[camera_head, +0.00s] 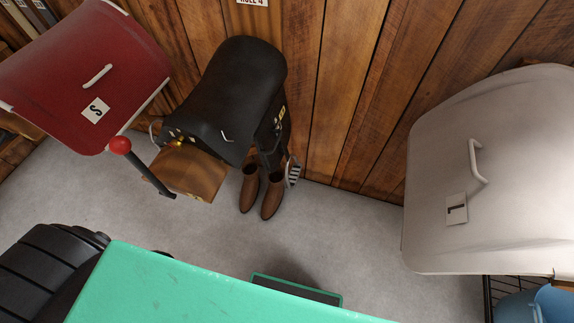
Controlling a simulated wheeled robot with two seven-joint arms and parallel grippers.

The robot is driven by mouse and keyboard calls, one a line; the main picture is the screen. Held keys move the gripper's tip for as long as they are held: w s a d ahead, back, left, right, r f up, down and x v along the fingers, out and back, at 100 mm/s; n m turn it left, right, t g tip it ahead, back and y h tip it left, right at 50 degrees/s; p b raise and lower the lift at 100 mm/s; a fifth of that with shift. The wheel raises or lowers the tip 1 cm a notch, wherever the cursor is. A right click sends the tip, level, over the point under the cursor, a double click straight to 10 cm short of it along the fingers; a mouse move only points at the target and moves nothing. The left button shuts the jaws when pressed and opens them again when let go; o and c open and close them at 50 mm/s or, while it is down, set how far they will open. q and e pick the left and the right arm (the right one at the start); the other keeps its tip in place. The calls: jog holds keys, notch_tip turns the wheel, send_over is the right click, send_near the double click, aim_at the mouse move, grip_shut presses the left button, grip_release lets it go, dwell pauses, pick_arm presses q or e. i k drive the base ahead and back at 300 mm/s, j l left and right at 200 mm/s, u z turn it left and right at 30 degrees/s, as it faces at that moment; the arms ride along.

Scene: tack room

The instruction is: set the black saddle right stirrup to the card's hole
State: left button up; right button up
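The black saddle (232,88) sits on a wooden rack (190,174) against the plank wall. A dark strap (268,138) hangs at its right side, with a small yellowish tag (281,113) near its top. A metal stirrup (292,172) with a ribbed tread hangs low on that side, beside the boots. The strap's holes and buckle are too small to make out. A white card (252,2) on the wall above the saddle is cut by the top edge and seems to read "HOLE 4". Neither gripper is in view.
Brown boots (260,191) stand on the floor below the stirrup. A red cover marked S (90,65) is at left, with a red-knobbed black rod (121,146) beside it. A pale cover marked L (500,170) is at right, above a blue bucket (520,306).

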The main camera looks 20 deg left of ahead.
aim_at(239, 100)
jog(key=j+u, duration=0.3)
jog(key=j, duration=0.15)
jog(key=i+j+u, duration=0.15)
jog(key=j+u, duration=0.15)
jog(key=i+j+u, duration=0.15)
jog(key=j+u, duration=0.15)
jog(key=j, duration=0.15)
